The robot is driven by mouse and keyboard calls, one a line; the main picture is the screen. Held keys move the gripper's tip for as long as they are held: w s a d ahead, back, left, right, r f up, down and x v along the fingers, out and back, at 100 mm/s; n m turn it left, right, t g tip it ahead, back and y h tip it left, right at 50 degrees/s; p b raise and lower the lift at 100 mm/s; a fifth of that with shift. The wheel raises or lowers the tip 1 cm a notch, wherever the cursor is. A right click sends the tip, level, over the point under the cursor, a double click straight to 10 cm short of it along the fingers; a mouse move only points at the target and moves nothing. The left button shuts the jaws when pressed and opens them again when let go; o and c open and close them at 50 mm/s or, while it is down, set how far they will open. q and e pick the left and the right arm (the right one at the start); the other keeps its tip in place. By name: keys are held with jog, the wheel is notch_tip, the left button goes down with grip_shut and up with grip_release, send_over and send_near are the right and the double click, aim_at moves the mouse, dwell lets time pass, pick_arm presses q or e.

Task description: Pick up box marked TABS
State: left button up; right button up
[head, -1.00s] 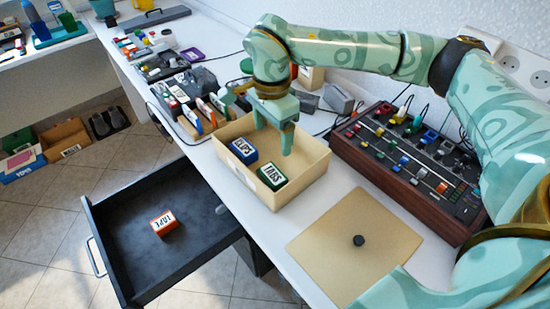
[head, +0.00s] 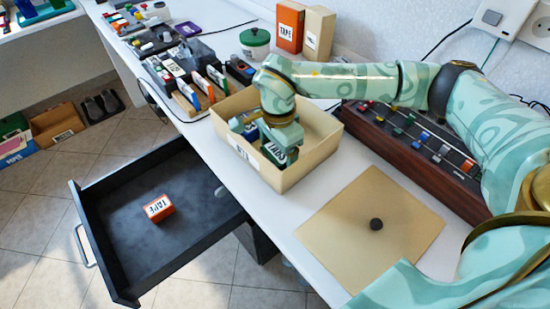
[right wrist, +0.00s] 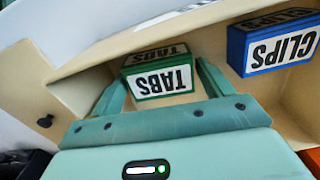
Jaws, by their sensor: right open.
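The green TABS box (head: 274,154) is inside the open cream box (head: 314,169), near its front wall, and also shows in the right wrist view (right wrist: 160,80). My right gripper (head: 281,138) is down in the cream box over the TABS box. In the right wrist view my right gripper (right wrist: 160,72) is open, with one finger on each side of the TABS box; I cannot tell whether they touch it. The blue CLIPS box (right wrist: 272,44) lies beside it, outside the fingers. My left gripper is not in view.
A cream lid (head: 340,240) with a black knob lies on the white desk to the right. A control panel (head: 415,150) stands behind. An open black drawer (head: 125,240) at the left holds an orange TAPE box (head: 158,208). Desk clutter stands beyond the cream box.

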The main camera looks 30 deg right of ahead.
jog(key=shift+f, duration=0.7)
jog(key=shift+r, duration=0.25)
jog(key=c, duration=0.7)
jog(key=shift+c, duration=0.2)
